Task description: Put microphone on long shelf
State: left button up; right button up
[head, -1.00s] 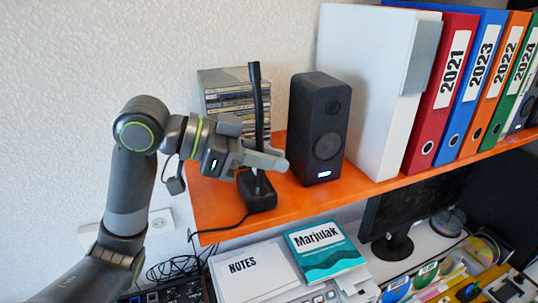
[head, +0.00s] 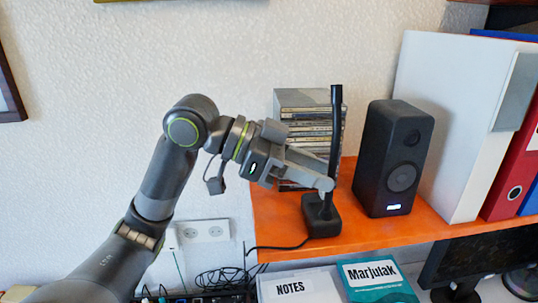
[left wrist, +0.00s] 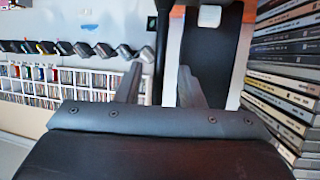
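The black microphone (head: 335,130) stands upright on the left end of the long orange shelf (head: 380,240), its base on the board and its thin stem rising. My left gripper (head: 328,184) comes in from the left, level with the lower stem, its tips at the stem. In the left wrist view the two fingers (left wrist: 158,88) are apart. The dark stem (left wrist: 161,45) shows in the gap, nearer the left finger. I cannot tell whether it lies between the tips or just beyond them. My right gripper is not in view.
A stack of disc cases (head: 290,105) stands behind the microphone, and a black speaker (head: 392,160) to its right. A white binder (head: 455,120) and a red one (head: 515,175) follow. Below lie notes (head: 300,288) and a teal book (head: 380,280).

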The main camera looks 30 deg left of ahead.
pick_arm(q)
jog(key=b+v, duration=0.2)
jog(key=v, duration=0.5)
jog(key=shift+a+r, duration=0.15)
dwell(0.6)
